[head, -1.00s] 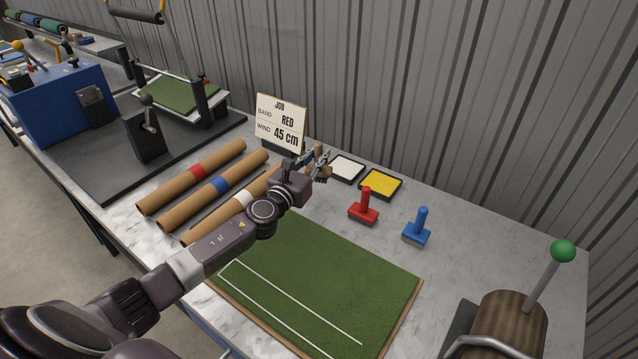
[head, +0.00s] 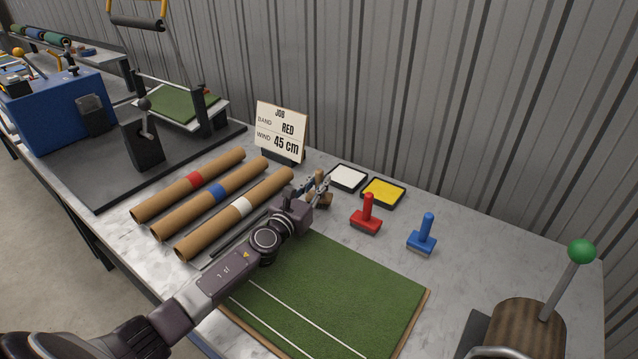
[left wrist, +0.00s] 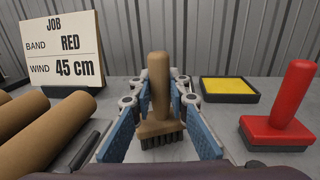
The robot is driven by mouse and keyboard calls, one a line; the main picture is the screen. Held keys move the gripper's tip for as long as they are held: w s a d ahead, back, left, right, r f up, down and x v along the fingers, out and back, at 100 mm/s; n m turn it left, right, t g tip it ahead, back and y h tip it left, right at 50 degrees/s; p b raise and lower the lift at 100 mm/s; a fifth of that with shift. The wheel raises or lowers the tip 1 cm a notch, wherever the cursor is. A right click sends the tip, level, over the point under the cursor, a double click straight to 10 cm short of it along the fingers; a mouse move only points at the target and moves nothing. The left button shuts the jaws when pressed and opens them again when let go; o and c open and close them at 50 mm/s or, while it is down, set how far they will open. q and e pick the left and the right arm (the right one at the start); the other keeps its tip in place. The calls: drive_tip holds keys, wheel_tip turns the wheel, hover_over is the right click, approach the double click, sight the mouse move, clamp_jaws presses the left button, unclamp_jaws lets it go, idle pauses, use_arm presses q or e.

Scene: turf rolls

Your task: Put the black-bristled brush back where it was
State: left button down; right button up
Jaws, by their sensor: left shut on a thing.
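The black-bristled brush (left wrist: 160,105) has a tan wooden handle and block with dark bristles underneath. In the left wrist view it stands upright between the two blue-padded fingers of my left gripper (left wrist: 160,112), which is shut on it. The bristles are at or just above the marble tabletop; I cannot tell if they touch. In the head view the left gripper (head: 318,190) holds the brush (head: 320,198) beyond the green turf mat, just in front of the white pad, and partly hides it. My right gripper does not show.
A white pad (head: 346,177) and a yellow pad (head: 383,192) lie behind. A red stamp (head: 367,215) and a blue stamp (head: 424,237) stand to the right. Three cardboard tubes (head: 190,186) lie left. The job sign (head: 281,131) stands behind. The turf mat (head: 350,290) is in front.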

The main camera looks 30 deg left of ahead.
use_arm(q)
drive_tip(key=c, duration=1.8)
unclamp_jaws()
drive_tip(key=shift+c, duration=0.2)
drive_tip(key=shift+r+p, duration=0.25)
drive_tip(key=shift+p, duration=0.2)
drive_tip(key=s, duration=1.2)
drive_tip(key=shift+f, duration=0.15)
